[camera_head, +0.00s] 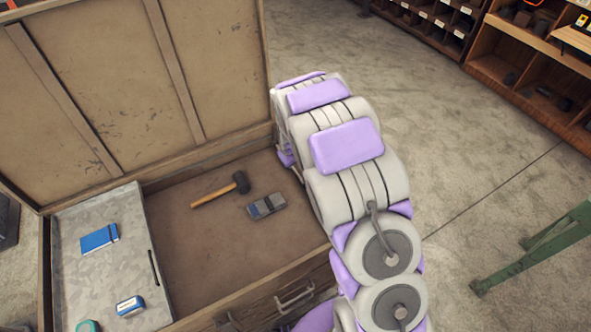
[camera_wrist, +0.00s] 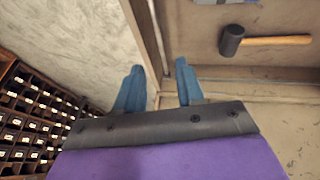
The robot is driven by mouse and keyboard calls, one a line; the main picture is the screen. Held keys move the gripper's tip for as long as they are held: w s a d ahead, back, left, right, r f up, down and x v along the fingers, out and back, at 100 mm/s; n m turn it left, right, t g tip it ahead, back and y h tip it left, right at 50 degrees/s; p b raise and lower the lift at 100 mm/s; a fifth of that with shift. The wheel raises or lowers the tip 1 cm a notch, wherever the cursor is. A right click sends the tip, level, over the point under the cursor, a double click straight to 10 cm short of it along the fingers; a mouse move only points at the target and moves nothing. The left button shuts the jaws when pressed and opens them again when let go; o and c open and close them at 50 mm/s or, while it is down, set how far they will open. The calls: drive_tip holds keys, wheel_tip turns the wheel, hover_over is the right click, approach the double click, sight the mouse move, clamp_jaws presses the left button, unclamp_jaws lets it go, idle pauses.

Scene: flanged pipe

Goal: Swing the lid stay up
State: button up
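A wooden chest (camera_head: 250,291) stands with its lid (camera_head: 100,85) raised. My arm covers the chest's right side in the head view, and my gripper is hidden behind it. In the wrist view my gripper (camera_wrist: 159,67) has its two blue fingers apart, with nothing clearly held. The fingertips point at the chest's side wall (camera_wrist: 141,38), near the corner by the lid.
Inside the chest lie a hammer (camera_head: 220,190) and a grey tool (camera_head: 266,206). A metal tray (camera_head: 75,245) at left holds small items. Shelving (camera_head: 525,60) stands at the back right, and a green metal stand (camera_head: 535,250) at right. The concrete floor (camera_head: 470,150) between is clear.

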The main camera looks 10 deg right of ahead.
drive_tip(key=x, duration=0.3)
drive_tip(key=b, duration=0.2)
hover_over(295, 170)
drive_tip(key=s, duration=0.3)
drive_tip(key=f, duration=0.6)
drive_tip(key=shift+d+f, duration=0.35)
drive_tip(key=shift+d, duration=0.05)
drive_tip(key=shift+a+b+x, duration=0.1)
drive_tip(key=shift+b+x, duration=0.25)
drive_tip(key=shift+x, duration=0.9)
drive_tip(key=shift+a+b+x, duration=0.15)
drive_tip(key=shift+b+x, duration=0.15)
drive_tip(key=shift+x, duration=0.95)
drive_tip(key=shift+a, duration=0.6)
drive_tip(key=c, duration=0.6)
clamp_jaws()
drive_tip(key=shift+d, duration=0.25)
